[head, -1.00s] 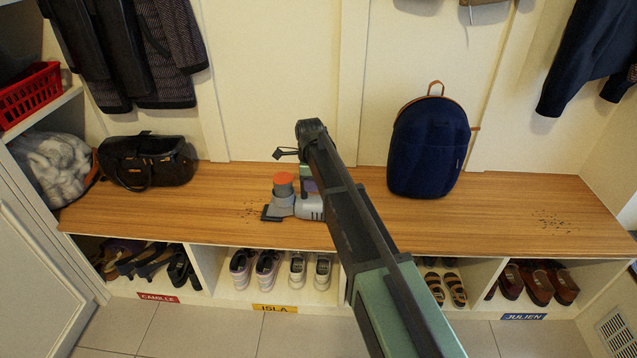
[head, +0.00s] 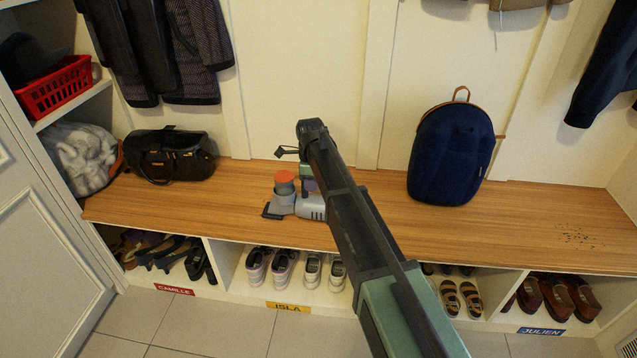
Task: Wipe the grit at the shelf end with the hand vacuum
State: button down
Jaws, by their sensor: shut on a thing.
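The hand vacuum (head: 311,207) is grey with an orange-red cap and a dark flat nozzle. It is at the bench top, left of the middle, with its nozzle pointing left. My gripper (head: 307,182) is shut on it, partly hidden behind my own arm. A patch of dark grit (head: 580,237) lies on the wooden shelf top (head: 390,228) near its right end, well away from the vacuum. No grit shows around the nozzle; the wood under it is hidden.
A navy backpack (head: 452,155) stands on the shelf between the vacuum and the right-hand grit. A black bag (head: 170,158) sits at the left end. Coats (head: 155,50) hang above. Shoes fill the cubbies below. The wood right of the backpack is clear up to the grit.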

jog(key=shift+w+a, duration=0.25)
jog(key=shift+a, duration=1)
jog(key=shift+w+a, duration=0.2)
jog(key=shift+a, duration=1)
jog(key=shift+w, duration=0.6)
jog(key=shift+s+d, duration=0.45)
jog(key=shift+d, duration=1.9)
jog(key=shift+s+d, duration=0.4)
jog(key=shift+d, duration=1.95)
jog(key=shift+s+d, duration=0.45)
jog(key=shift+d, duration=1.9)
jog(key=shift+w+a+f, duration=0.1)
jog(key=shift+w+a, duration=0.1)
jog(key=shift+a, duration=0.95)
jog(key=shift+w+a+r, duration=0.1)
jog(key=shift+w+a, duration=0.15)
jog(key=shift+a, duration=0.95)
jog(key=shift+w+a+f, duration=0.1)
jog(key=shift+w+a, duration=0.1)
jog(key=shift+a, duration=0.95)
jog(key=shift+w+a, duration=0.25)
jog(key=shift+a, duration=0.9)
jog(key=shift+w+a, duration=0.2)
jog(key=shift+a, duration=0.95)
jog(key=shift+w+a, duration=0.25)
jog(key=shift+a, duration=0.9)
